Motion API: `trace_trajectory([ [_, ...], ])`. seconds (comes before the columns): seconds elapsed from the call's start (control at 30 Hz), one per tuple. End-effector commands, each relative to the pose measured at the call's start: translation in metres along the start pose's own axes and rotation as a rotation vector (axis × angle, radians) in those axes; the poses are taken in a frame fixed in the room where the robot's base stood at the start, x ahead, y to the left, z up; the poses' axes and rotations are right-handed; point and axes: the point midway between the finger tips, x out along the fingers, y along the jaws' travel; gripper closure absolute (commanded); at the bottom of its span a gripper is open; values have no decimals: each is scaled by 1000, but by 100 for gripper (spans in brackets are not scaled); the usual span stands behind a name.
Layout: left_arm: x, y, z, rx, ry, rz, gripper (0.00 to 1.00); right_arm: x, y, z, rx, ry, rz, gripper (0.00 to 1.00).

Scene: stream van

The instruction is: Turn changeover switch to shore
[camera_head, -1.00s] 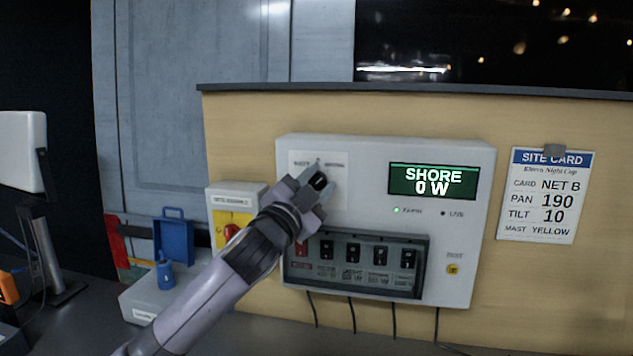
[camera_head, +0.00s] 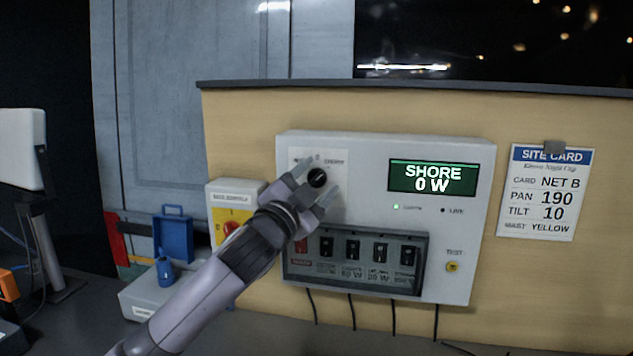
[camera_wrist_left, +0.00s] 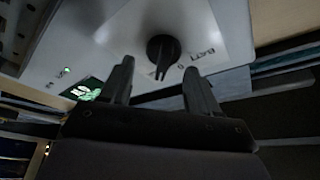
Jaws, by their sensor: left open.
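The changeover switch is a black round knob (camera_head: 317,178) on a white plate at the upper left of the grey power panel (camera_head: 450,260). In the left wrist view the knob (camera_wrist_left: 163,50) shows whole, with its pointer ridge. The panel's green display (camera_head: 433,178) reads SHORE 0 W. My left gripper (camera_head: 322,178) is open in front of the knob. The lettering around the knob is partly hidden and blurred. My right gripper is not in view.
Below the knob is a row of breakers (camera_head: 365,252) in a dark recess. A yellow box with a red rotary switch (camera_head: 231,229) stands left of the panel. A site card (camera_head: 545,195) hangs to the right. A blue padlock-like item (camera_head: 165,270) rests on a grey box.

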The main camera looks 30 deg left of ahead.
Motion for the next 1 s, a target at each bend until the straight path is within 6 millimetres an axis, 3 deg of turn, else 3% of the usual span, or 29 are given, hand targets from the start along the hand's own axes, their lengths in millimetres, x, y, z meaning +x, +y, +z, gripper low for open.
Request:
trace_trajectory([
  [0.5,-61,1,2,1,-1,1,39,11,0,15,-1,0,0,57],
  [1.0,-66,0,0,1,0,1,39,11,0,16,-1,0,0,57],
])
